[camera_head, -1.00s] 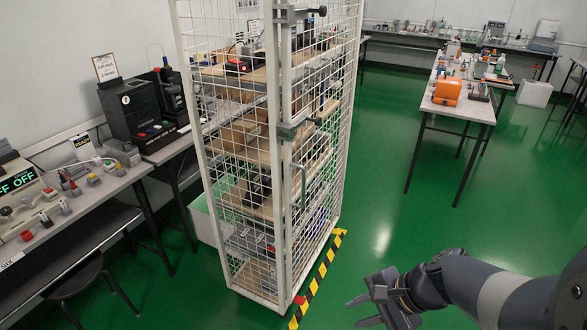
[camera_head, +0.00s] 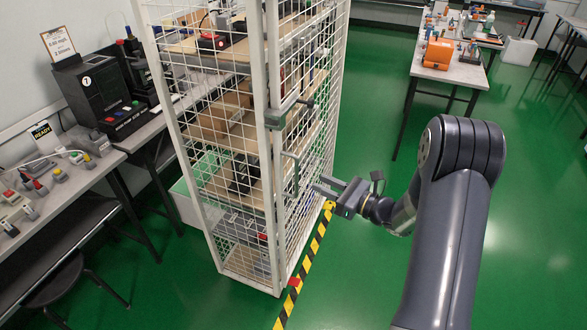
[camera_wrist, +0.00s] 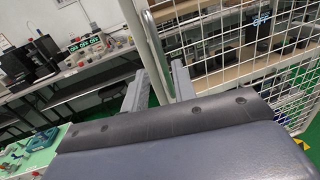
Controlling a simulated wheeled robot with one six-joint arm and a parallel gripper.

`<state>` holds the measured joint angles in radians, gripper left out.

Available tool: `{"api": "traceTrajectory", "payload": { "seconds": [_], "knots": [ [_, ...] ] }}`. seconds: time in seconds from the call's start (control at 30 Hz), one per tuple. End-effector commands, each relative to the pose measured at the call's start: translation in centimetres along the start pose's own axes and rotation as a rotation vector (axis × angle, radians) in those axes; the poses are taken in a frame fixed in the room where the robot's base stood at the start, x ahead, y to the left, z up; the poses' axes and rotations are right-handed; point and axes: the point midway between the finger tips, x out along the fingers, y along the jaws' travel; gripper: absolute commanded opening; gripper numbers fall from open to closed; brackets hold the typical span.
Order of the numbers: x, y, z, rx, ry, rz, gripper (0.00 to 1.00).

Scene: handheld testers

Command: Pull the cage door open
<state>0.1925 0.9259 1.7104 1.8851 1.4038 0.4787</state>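The white wire-mesh cage (camera_head: 223,150) stands upright at the centre left. A thin vertical pull handle (camera_head: 291,176) is on its door side, by the corner post, below a dark latch (camera_head: 280,115). The door looks closed against the frame. My gripper (camera_head: 316,186) is open and empty, to the right of the handle at about its lower part, fingers pointing left. In the wrist view, a grey upright bar, apparently the handle (camera_wrist: 155,45), lines up between the two spread fingers (camera_wrist: 157,85). I cannot tell whether they touch it.
Yellow-black floor tape (camera_head: 311,255) runs along the cage's right foot. A bench with devices (camera_head: 105,150) and a stool (camera_head: 55,285) stand at left. A table with an orange box (camera_head: 440,52) stands at back right. Green floor is clear right of the cage.

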Motion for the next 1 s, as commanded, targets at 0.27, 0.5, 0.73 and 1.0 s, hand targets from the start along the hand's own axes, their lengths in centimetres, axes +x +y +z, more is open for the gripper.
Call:
{"api": "traceTrajectory", "payload": {
  "seconds": [0.27,0.5,0.73,1.0],
  "knots": [
    [5.5,0.2,0.1,-0.002,0.002,0.006,0.26],
    [8.6,0.2,0.1,-0.002,0.001,0.004,0.26],
    [9.4,0.1,0.0,-0.002,0.002,0.002,0.26],
    [9.3,0.1,0.0,-0.002,0.002,0.002,0.18]
  ]
}}
